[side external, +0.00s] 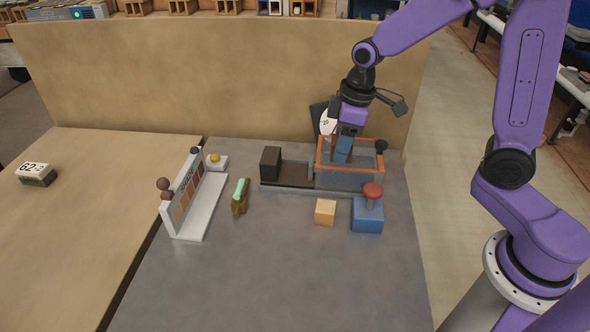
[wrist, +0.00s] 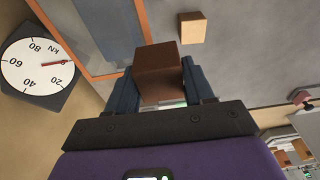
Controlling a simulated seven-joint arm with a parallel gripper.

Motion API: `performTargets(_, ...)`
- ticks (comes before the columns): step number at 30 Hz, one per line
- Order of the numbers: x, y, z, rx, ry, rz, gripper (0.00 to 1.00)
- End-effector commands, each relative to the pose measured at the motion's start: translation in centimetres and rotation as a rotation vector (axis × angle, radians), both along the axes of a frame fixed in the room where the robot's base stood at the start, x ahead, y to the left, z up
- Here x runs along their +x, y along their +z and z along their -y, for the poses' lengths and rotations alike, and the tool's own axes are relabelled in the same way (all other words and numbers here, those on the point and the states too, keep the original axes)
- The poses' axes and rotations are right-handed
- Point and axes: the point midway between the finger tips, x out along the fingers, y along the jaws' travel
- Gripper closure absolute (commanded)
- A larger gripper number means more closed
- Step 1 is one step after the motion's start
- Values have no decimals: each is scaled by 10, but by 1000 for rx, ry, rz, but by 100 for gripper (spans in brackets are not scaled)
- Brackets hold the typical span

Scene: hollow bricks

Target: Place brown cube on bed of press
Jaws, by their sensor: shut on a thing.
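My gripper (side external: 342,158) is shut on the brown cube (wrist: 160,72), which sits between the blue fingers in the wrist view. In the side view the cube is mostly hidden by the fingers and frame. The press (side external: 289,176) is a low dark base with an upright dark block (side external: 270,163) at its left end and an orange-framed, see-through guard (side external: 350,178) at its right. My gripper points down at the guard's upper part; I cannot tell whether the fingers are inside it or behind it. The orange frame also shows in the wrist view (wrist: 140,22).
A round dial (wrist: 38,66) stands close to my gripper. A tan cube (side external: 325,212) and a blue box with a red button (side external: 373,191) lie in front of the press. A swatch board (side external: 190,193) and a green-topped brown piece (side external: 240,197) stand left. The front grey table is clear.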

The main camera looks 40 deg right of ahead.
Motion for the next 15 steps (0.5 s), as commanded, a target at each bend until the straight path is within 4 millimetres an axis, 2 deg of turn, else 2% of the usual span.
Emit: performTargets(15, 84, -39, -16, 0, -1, 0, 89)
